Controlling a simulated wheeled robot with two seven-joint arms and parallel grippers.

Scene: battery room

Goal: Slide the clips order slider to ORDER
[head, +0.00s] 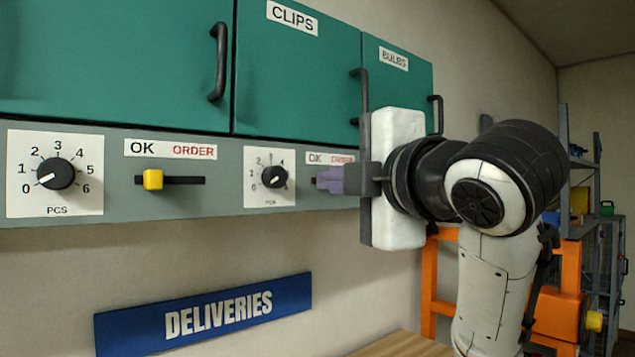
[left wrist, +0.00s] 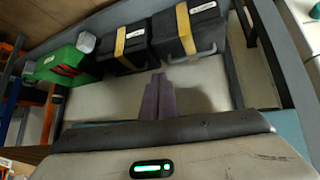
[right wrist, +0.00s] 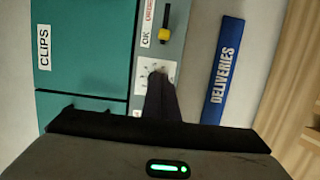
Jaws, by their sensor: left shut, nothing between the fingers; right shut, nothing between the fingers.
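The CLIPS cabinet (head: 297,80) is a green door with a grey panel strip below it. Under it are a dial (head: 275,177) and an OK/ORDER slider label (head: 330,158). My right gripper (head: 322,180) is shut and empty in front of that slider, hiding its knob and track in the head view. The right wrist view shows the slider's yellow knob (right wrist: 164,36) beside OK, at that end of its dark track. There the shut fingertips (right wrist: 158,76) overlap the dial; contact cannot be told. My left gripper (left wrist: 158,80) is shut and empty, seen only in the left wrist view.
Another slider with a yellow knob (head: 152,180) at OK and a PCS dial (head: 57,173) sit to the left. A blue DELIVERIES sign (head: 205,312) is below. Black cases (left wrist: 188,30) and a green item (left wrist: 62,60) lie beyond my left gripper.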

